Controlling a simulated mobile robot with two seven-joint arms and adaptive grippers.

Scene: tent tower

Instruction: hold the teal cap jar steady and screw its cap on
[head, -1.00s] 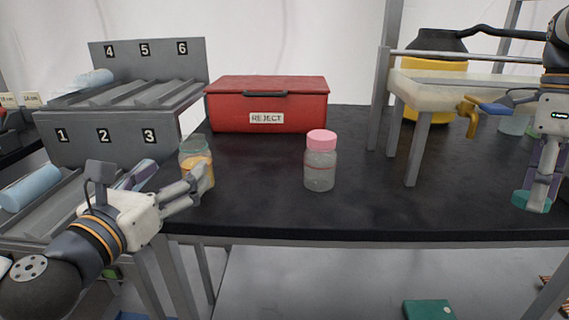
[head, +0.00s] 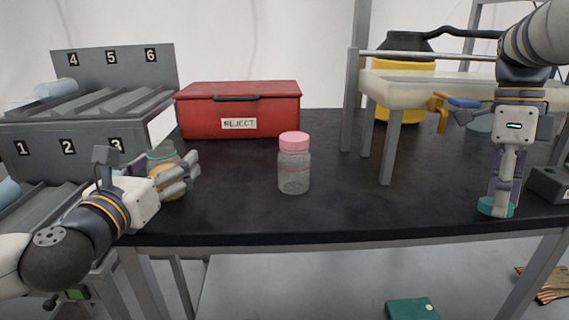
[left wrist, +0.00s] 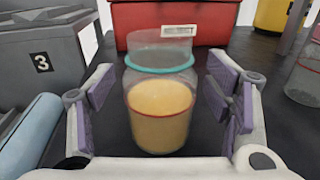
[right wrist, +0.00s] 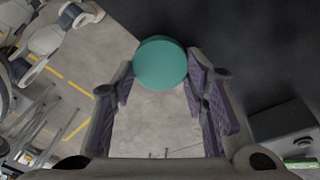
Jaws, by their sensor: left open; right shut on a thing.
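The jar (head: 163,172) is a clear jar with a teal ring at its neck and yellowish contents. It stands uncapped on the black bench at the left. In the left wrist view the jar (left wrist: 160,110) is between the open fingers of my left gripper (left wrist: 160,115), with gaps on both sides. In the head view my left gripper (head: 180,178) partly covers it. My right gripper (head: 497,195) points down at the right of the bench, shut on the teal cap (head: 496,207). The cap also shows at the fingertips in the right wrist view (right wrist: 160,62).
A jar with a pink cap (head: 293,165) stands mid-bench, between the grippers. A red REJECT box (head: 240,112) is behind it. A numbered rack (head: 80,140) is at the left. A pale raised stand (head: 420,90) with a yellow tap is at the back right. The front middle bench is clear.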

